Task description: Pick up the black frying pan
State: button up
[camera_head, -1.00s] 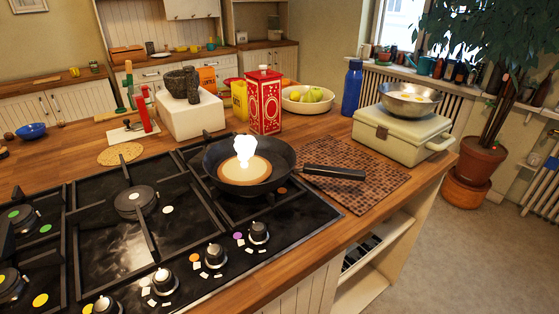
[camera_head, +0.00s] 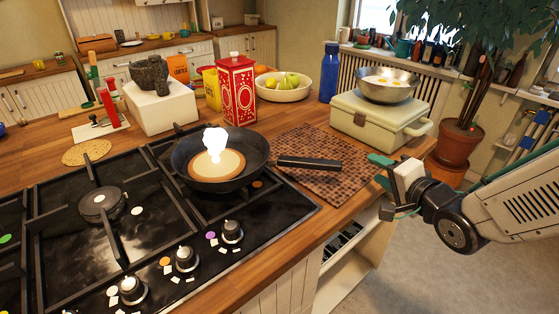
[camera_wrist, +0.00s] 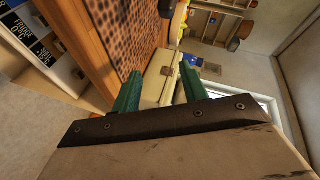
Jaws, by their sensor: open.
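The black frying pan (camera_head: 250,172) sits on the right rear burner of the gas stove in the head view. A tan round item with a bright white glow on it lies in the pan. The pan's handle (camera_head: 309,164) points right, over the brown mosaic mat. My gripper (camera_head: 381,173) is at the right, beside the counter's edge, open and empty, apart from the handle. In the wrist view, its two green fingers (camera_wrist: 158,91) are spread, with the cream case (camera_wrist: 160,82) seen beyond them. The pan is not clearly visible there.
The cream case (camera_head: 372,128) carries a metal bowl (camera_head: 386,90) behind my gripper. A red carton (camera_head: 238,93), fruit bowl (camera_head: 284,92) and blue bottle (camera_head: 328,74) stand behind the pan. The mosaic mat (camera_head: 325,188) is clear around the handle. Stove knobs (camera_head: 187,258) line the front.

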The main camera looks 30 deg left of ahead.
aim_at(326, 168)
jog(key=s+a+y, duration=0.1)
jog(key=a, duration=0.1)
jog(key=s+a+f+g+y, duration=0.1)
jog(key=s+a+y, duration=0.1)
jog(key=s+a+m+g+y, duration=0.1)
jog(key=a, duration=0.2)
jog(key=shift+s+a+f+y, duration=0.1)
jog(key=shift+s+f+y, duration=0.1)
jog(key=shift+s+y, duration=0.15)
jog(key=shift+a, duration=0.3)
jog(key=x, duration=0.7)
jog(key=shift+w+a+f, duration=0.1)
jog(key=shift+w+f, duration=0.05)
grip_shut()
